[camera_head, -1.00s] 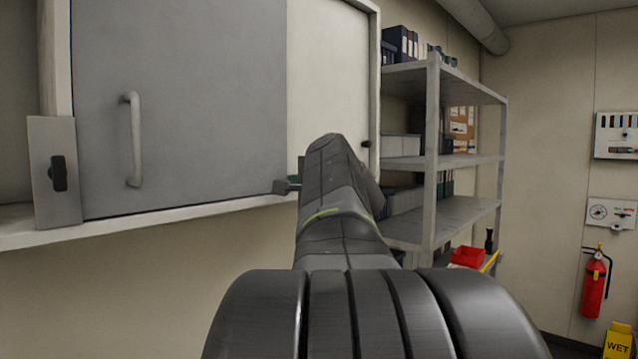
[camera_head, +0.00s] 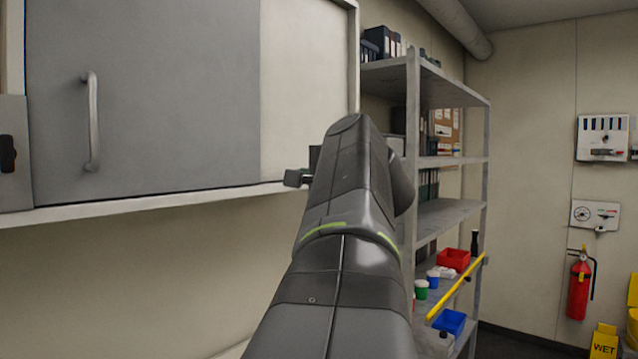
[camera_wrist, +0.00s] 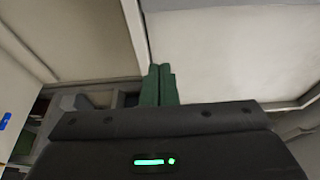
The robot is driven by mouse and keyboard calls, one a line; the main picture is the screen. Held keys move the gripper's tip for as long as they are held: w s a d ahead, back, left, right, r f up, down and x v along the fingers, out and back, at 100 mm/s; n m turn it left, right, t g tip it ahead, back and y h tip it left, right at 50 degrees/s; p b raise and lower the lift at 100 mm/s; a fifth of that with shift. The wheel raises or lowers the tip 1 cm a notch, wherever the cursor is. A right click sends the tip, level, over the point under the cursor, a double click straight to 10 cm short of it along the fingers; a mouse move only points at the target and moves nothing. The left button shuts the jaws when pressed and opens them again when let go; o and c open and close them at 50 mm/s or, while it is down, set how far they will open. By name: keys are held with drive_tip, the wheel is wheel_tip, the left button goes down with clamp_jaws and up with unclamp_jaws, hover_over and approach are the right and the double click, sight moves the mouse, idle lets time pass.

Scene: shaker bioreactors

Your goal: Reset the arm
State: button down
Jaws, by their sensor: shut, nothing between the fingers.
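My arm rises through the middle of the head view, with its upper links in front of the cabinet's right end and the shelf. A dark block at the arm's left side (camera_head: 298,178) shows near the cabinet's lower edge; the fingers are not clear there. In the wrist view my gripper (camera_wrist: 159,82) shows two green fingers close together, shut with nothing between them. Below them is the dark gripper body with a lit green bar. The fingers appear against pale surfaces, and I cannot tell how far off these are.
A wall cabinet (camera_head: 180,90) with a grey sliding door and handle (camera_head: 92,120) is at left. A metal shelf rack (camera_head: 450,215) holds binders, a red bin (camera_head: 453,259) and a blue bin (camera_head: 449,322). A fire extinguisher (camera_head: 579,285) and yellow wet-floor sign (camera_head: 604,342) stand at right.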

drive_tip(key=shift+s+d, duration=0.2)
drive_tip(key=shift+s, duration=0.3)
drive_tip(key=shift+a+r, duration=0.1)
